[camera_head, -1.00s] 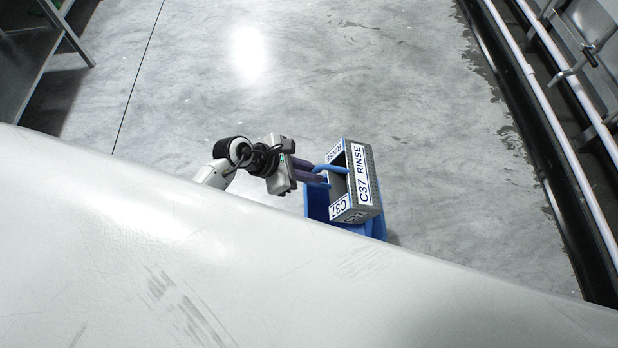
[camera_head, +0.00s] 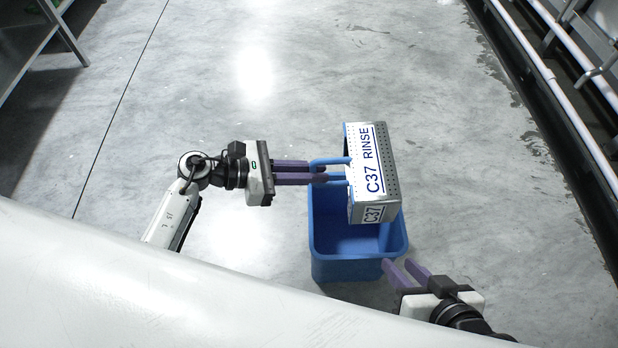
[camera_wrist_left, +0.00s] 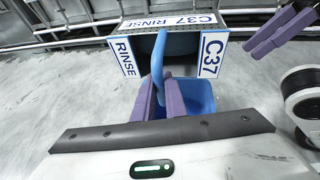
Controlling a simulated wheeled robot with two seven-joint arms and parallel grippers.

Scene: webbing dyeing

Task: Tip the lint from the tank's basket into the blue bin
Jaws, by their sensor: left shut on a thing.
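The metal basket (camera_head: 386,160), labelled C37 RINSE, is turned on its side above the blue bin (camera_head: 345,268). My left gripper (camera_head: 324,174) is shut on the basket's blue handle (camera_head: 340,160), to the basket's left. In the left wrist view the basket (camera_wrist_left: 188,21) shows its open mouth toward my left gripper, with a dark interior. The blue bin (camera_wrist_left: 199,97) shows below it there. I see no lint in the basket or in the visible part of the bin. My right gripper (camera_head: 397,263) is open and empty by the bin's near right corner.
A large pale, smooth surface (camera_head: 150,290) fills the bottom left of the head view. The grey floor (camera_head: 250,80) around the bin is clear. White pipes (camera_head: 570,100) run along the right side, and a metal rack (camera_head: 30,40) stands at the top left.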

